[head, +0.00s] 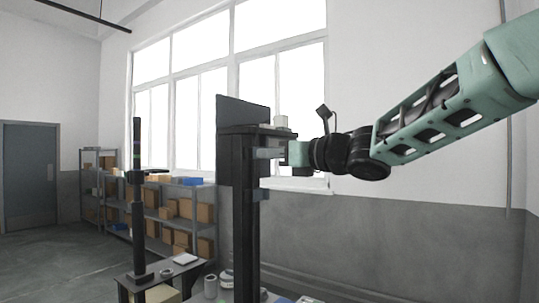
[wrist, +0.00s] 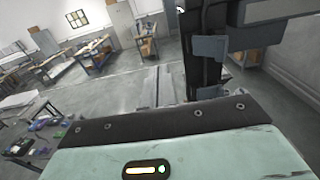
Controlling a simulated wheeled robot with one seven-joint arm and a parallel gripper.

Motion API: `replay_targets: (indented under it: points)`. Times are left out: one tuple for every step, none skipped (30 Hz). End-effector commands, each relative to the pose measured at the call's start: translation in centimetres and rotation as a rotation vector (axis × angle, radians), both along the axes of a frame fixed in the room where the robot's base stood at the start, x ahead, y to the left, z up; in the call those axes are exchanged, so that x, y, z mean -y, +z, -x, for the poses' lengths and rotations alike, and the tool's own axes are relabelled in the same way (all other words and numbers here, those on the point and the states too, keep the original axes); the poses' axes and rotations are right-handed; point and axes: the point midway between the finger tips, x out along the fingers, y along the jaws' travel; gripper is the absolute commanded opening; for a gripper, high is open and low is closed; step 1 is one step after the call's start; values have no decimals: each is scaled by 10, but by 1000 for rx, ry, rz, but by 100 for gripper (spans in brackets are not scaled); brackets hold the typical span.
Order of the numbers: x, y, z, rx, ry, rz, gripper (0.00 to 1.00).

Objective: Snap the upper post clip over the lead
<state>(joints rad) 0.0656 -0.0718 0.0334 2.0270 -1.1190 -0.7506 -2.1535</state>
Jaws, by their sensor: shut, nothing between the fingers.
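The black post (head: 238,215) of a lift column stands upright in the middle of the head view. A grey-blue upper post clip (head: 267,153) sticks out from its right side near the top, with a similar lower piece (head: 263,194) below. My gripper (head: 287,154) is shut and empty, right beside the upper clip; I cannot tell whether they touch. In the wrist view the post (wrist: 190,60) and a grey-blue clip (wrist: 209,47) show beyond my green gripper body, which hides the fingertips. I cannot make out the lead or whether the clip is closed over it.
A dark panel and platform (head: 243,113) top the post, with a small pale cylinder (head: 281,122) on it. A second, thinner column (head: 137,215) stands to the left on a low table. Shelves with boxes (head: 172,208) line the window wall. Open floor lies at left.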

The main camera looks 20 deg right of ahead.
Motion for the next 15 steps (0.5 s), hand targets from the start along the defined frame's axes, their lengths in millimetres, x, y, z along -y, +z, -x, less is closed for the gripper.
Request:
replay_targets:
  points:
    - [2, 0, -2, 0, -1, 0, 0]
    - [3, 0, -3, 0, -1, 0, 0]
    - [5, 0, -4, 1, -1, 1, 0]
    - [7, 0, -5, 1, -1, 1, 0]
    - [8, 0, -6, 0, -1, 0, 0]
    - [10, 0, -8, 0, -2, 0, 0]
    - [11, 0, -9, -1, -2, -1, 0]
    - [13, 0, -10, -1, -2, -1, 0]
    - [15, 0, -11, -1, -2, -1, 0]
    - [16, 0, -12, 0, -2, 0, 0]
    - [18, 0, -13, 0, -1, 0, 0]
    - [19, 0, -14, 0, -1, 0, 0]
    - [21, 0, -15, 0, -1, 0, 0]
    - [22, 0, -16, -1, -1, 1, 0]
    - [24, 0, -18, 0, -1, 0, 0]
